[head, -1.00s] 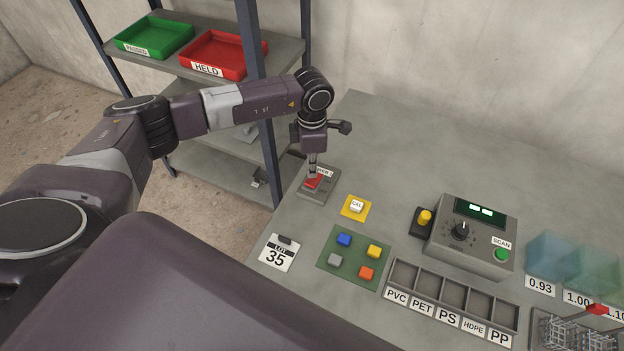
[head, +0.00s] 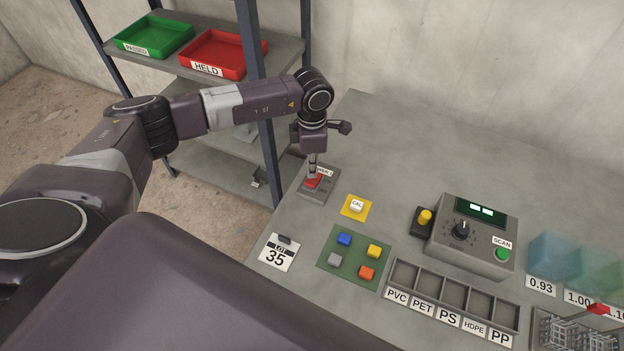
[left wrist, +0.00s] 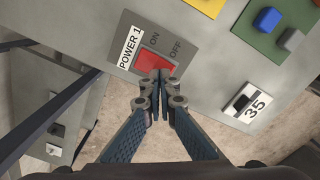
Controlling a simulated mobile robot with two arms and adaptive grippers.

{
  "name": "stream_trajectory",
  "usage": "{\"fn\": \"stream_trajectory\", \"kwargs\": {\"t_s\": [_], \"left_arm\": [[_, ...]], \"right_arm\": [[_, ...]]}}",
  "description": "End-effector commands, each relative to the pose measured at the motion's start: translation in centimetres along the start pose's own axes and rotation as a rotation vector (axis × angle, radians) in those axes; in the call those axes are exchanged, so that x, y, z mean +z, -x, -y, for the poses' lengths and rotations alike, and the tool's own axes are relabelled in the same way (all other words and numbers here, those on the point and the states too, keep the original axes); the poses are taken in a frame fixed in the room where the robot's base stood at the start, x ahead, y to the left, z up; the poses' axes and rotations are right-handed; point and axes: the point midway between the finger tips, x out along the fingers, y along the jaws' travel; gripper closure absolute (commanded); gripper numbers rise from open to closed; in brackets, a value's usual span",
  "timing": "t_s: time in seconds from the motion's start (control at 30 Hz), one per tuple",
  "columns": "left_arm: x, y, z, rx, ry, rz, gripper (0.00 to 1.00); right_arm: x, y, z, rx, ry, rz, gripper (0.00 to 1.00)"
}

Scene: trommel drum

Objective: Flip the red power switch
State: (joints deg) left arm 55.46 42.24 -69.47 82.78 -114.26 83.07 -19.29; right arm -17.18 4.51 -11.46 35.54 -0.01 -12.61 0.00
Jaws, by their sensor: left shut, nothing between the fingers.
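The red power switch (head: 313,181) sits in a grey plate (head: 326,194) at the left edge of the table. In the left wrist view the red switch (left wrist: 154,64) lies beside a label "POWER 1", with "ON" and "OFF" marked above it. My left gripper (head: 312,172) is shut and empty, pointing down over the switch. In the left wrist view its closed fingertips (left wrist: 157,76) overlap the lower part of the switch; I cannot tell whether they touch it. My right gripper is not in view.
A yellow pad with a white CAL block (head: 356,206) and a green mat (head: 331,270) with coloured blocks are nearby. A LOT 35 card (head: 277,258), a sorting tray (head: 452,297) and a SCAN box (head: 471,240) stand on the table. A shelf (head: 178,66) stands behind my left arm.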

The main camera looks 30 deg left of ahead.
Motion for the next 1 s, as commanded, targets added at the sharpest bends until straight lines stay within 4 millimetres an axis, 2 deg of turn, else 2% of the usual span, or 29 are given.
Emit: {"fn": "stream_trajectory", "kwargs": {"t_s": [1.0], "left_arm": [[0.0,-1.6,0.0,0.000,0.000,0.000,1.00]], "right_arm": [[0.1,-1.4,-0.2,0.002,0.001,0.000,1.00]]}}
